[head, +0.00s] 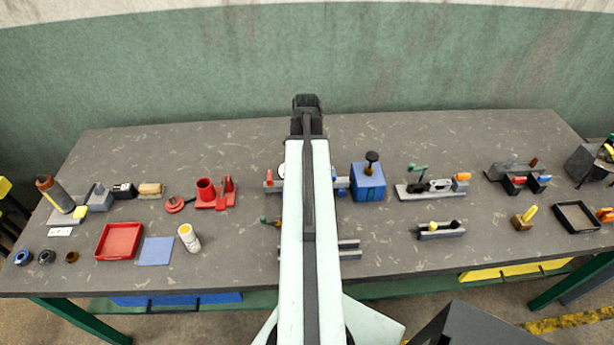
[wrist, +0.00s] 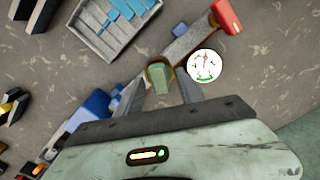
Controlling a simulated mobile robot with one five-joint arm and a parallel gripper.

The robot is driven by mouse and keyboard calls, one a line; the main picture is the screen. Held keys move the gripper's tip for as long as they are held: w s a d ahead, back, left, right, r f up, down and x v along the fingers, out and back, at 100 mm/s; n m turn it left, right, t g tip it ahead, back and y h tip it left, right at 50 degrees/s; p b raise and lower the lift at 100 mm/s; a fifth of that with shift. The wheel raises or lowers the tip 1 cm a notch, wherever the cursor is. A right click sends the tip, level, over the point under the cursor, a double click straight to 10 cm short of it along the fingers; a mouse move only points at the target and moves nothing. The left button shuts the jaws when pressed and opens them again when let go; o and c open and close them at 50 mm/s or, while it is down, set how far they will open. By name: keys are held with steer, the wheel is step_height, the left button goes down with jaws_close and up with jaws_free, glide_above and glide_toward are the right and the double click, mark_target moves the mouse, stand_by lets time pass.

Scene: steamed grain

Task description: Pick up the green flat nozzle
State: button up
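The green flat nozzle (wrist: 160,80) shows in the wrist view as a small green block with a brass-coloured ring at its far end. It is over the grey bar of a fixture (wrist: 191,42). My gripper (wrist: 162,86) is open, with one finger on each side of the nozzle. Gaps show between the nozzle and both fingers. I cannot tell how far the fingertips are above it. In the head view my arm hides this spot, and only the dark wrist end of my gripper (head: 307,103) shows.
A round gauge (wrist: 206,65) stands close right of the gripper, with a red end piece (wrist: 226,17) beyond. A blue block (wrist: 88,108) is at lower left. A grey tray (wrist: 92,37) holds blue pieces. A blue box (head: 368,183) stands right of my arm.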

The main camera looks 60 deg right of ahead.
jaws_close()
step_height(320, 180, up, 10)
steer(key=p, duration=1)
